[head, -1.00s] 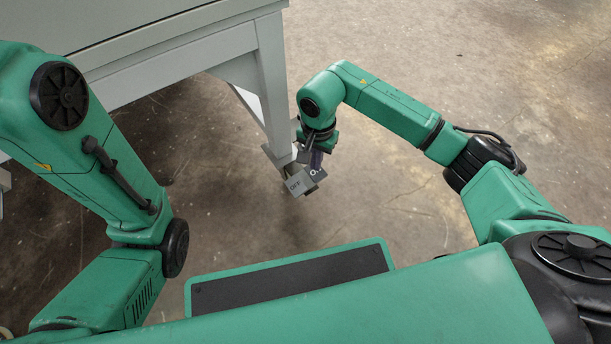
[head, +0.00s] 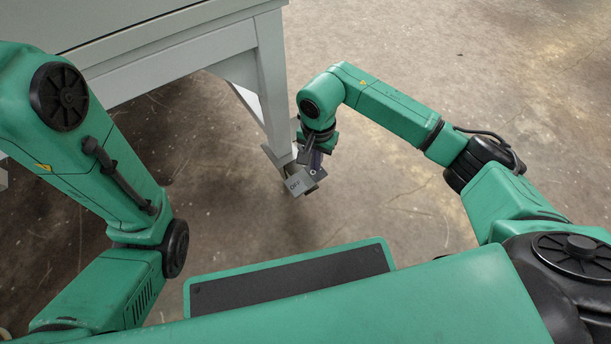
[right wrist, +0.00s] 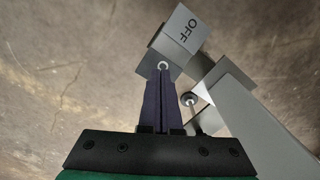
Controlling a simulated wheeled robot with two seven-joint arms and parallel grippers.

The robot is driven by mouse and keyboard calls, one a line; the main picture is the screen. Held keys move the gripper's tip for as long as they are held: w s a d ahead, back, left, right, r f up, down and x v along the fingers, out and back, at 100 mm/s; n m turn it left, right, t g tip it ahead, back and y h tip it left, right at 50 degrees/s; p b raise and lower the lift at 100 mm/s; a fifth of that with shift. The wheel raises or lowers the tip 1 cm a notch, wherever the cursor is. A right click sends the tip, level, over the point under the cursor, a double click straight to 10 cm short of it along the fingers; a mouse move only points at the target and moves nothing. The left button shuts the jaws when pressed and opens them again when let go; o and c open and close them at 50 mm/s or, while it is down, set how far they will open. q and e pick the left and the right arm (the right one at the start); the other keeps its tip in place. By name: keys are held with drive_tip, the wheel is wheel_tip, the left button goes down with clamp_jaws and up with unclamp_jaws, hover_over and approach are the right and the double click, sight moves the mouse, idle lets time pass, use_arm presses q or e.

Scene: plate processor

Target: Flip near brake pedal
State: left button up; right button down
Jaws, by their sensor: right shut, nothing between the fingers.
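The near brake pedal is a grey block marked OFF (head: 296,184) at the foot of the table leg. It also shows in the right wrist view (right wrist: 181,36) at the top, with its OFF face in sight. My right gripper (head: 314,172) is down at the pedal. In the right wrist view its dark fingers (right wrist: 163,72) are together, with nothing between them, and their tips overlap the lower edge of the pedal. Whether they touch it I cannot tell. My left gripper is out of the head view; only the left arm shows.
The grey table (head: 200,48) stands at the upper left, and its leg (head: 272,85) comes down close beside my right gripper. A small round bolt (right wrist: 189,99) shows near the leg in the right wrist view. The concrete floor (head: 480,70) to the right is clear.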

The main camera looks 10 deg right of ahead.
drive_tip(key=shift+f+b, duration=0.6)
drive_tip(key=shift+f, duration=0.3)
drive_tip(key=shift+r, duration=0.1)
wheel_tip(320, 180, up, 7)
drive_tip(key=p, duration=0.5)
drive_tip(key=shift+p, duration=0.3)
idle(0.4)
